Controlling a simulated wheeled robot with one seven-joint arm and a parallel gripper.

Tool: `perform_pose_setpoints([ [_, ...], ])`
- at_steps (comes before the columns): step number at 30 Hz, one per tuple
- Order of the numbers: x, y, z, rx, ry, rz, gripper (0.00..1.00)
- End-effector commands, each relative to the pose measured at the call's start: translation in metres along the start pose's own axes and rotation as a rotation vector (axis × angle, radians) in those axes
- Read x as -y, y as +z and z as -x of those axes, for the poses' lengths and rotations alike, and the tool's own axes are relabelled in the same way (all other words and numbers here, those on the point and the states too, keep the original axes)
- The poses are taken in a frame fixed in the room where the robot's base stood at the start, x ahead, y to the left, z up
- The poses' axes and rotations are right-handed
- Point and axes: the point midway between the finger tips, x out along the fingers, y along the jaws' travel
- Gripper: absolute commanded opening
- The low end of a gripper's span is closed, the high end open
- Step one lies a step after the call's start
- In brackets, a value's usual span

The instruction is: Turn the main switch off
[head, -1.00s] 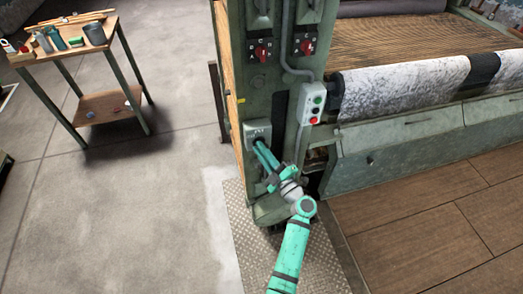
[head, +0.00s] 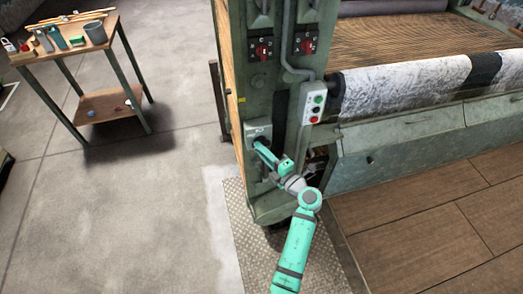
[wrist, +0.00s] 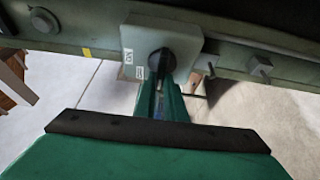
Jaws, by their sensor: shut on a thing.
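The main switch (wrist: 183,40) is a pale grey-green box with a round dark knob on the machine's upright. It also shows in the head view (head: 256,129), where my gripper (head: 262,147) reaches its front. In the wrist view my gripper (wrist: 160,80) has both fingers close together at the knob, shut on its handle. The fingers hide most of the handle, so I cannot tell its exact angle. Small white labels are on the box, left of the knob; their text is too small to read.
A roll of grey-white cloth (head: 400,90) is to the right. A tool table (head: 75,52) stands at the back left; floor between is clear.

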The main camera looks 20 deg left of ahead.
Motion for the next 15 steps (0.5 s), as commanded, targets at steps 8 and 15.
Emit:
perform_pose_setpoints([
  [8,0.0023,-0.0017,-0.0003,-0.003,-0.005,0.004,0.00],
  [15,0.0019,-0.0013,-0.0003,-0.002,-0.005,0.004,0.29],
])
